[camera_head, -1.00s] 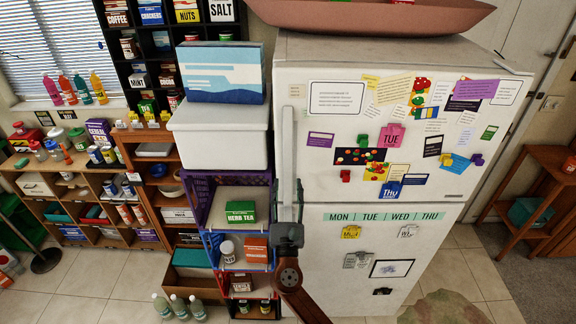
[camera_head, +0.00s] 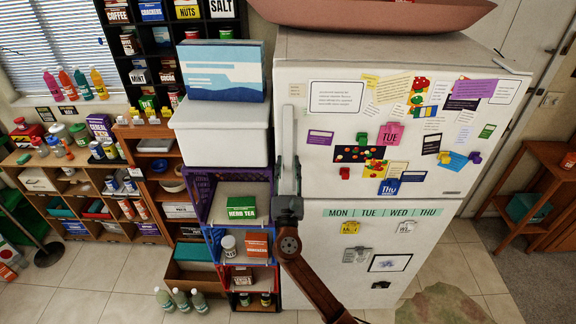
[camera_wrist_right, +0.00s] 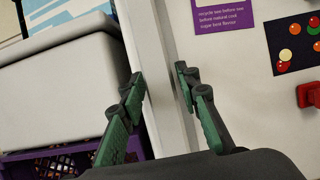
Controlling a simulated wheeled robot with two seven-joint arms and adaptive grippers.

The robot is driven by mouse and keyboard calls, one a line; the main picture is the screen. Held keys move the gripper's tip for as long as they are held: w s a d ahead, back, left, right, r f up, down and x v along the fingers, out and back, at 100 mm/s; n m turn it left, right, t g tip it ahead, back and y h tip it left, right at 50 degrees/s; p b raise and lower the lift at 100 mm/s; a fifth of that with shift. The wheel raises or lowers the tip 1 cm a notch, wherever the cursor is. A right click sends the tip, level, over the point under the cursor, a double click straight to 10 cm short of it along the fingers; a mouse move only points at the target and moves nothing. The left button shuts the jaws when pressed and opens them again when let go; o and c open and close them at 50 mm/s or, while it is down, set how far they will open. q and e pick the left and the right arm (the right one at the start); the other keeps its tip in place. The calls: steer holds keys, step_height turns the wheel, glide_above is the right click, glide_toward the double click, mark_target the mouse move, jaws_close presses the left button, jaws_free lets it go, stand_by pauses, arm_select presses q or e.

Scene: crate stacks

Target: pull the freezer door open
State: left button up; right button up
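The freezer door (camera_head: 455,140) is the upper white door of the fridge and is shut. Its upright white handle (camera_head: 288,130) runs along the door's left edge; it also shows in the right wrist view (camera_wrist_right: 160,70). My right gripper (camera_head: 289,190) is at the lower part of the handle. In the right wrist view its two green-padded fingers (camera_wrist_right: 160,85) are spread, one on each side of the handle. Whether the pads touch it is hard to tell. My left gripper is not in view.
Stacked crates with a white bin (camera_head: 222,135) on top stand close to the fridge's left side. A brown boat-shaped tray (camera_head: 370,14) sits on the fridge. Bottles (camera_head: 181,300) stand on the floor at left. A wooden shelf (camera_head: 540,160) stands at right.

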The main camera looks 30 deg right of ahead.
jaws_close()
steer(key=shift+s+a, duration=0.1)
stand_by(0.4)
